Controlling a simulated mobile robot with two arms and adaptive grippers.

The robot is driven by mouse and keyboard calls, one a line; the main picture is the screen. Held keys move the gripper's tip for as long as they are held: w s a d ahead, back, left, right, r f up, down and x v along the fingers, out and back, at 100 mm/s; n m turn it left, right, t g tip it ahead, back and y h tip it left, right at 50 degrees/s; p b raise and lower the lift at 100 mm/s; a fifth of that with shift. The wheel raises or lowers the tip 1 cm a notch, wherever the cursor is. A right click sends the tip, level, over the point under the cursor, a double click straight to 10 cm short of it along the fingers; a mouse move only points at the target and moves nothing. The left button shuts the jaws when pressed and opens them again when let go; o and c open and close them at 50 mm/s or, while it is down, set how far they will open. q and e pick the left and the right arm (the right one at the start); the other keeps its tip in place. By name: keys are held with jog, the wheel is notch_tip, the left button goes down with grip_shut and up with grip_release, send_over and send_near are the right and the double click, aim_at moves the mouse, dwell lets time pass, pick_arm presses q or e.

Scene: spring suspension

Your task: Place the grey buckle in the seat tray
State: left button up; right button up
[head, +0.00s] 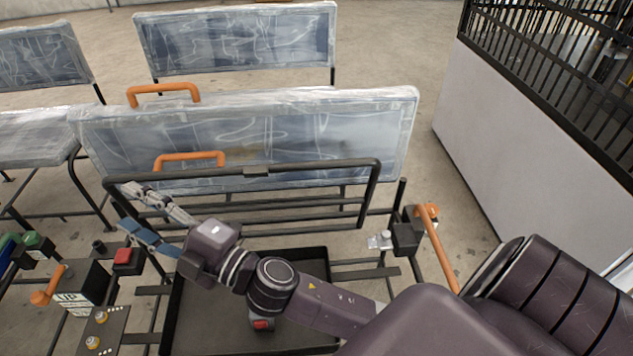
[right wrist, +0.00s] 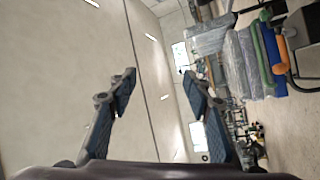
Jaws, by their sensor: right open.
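My right gripper (head: 141,209) is open, left of the middle in the head view, near the lower left of the dark seat-back frame. In the right wrist view its two fingers (right wrist: 158,88) are spread with nothing between them. A dark, flat, rimmed tray (head: 205,330) lies low in the head view, partly covered by my right arm. A small grey piece with a red face (head: 262,324) shows at the arm's lower edge, over the tray; I cannot tell whether it is the grey buckle or part of my arm. My left gripper is not in view.
A plastic-wrapped seat back (head: 310,135) stands behind the dark frame (head: 372,190). A black box with a red button (head: 127,260) is at left. A black block (head: 407,238) with an orange lever (head: 440,250) is at right. Open floor lies beside the white wall (head: 530,150).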

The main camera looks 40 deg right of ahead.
jog(key=s+d+f+m+g+h, duration=0.3)
jog(key=d+f+m+g+h, duration=0.2)
jog(key=d+f+m+h, duration=0.8)
jog(key=s+d+f+m+g+y, duration=0.3)
jog(key=s+f+g, duration=0.7)
jog(key=s+f, duration=1.1)
jog(key=shift+s+d+f+m, duration=0.2)
jog(key=shift+s+d+m, duration=0.1)
jog(key=shift+s+d, duration=0.55)
jog(key=shift+s+a, duration=0.1)
jog(key=shift+a, duration=0.05)
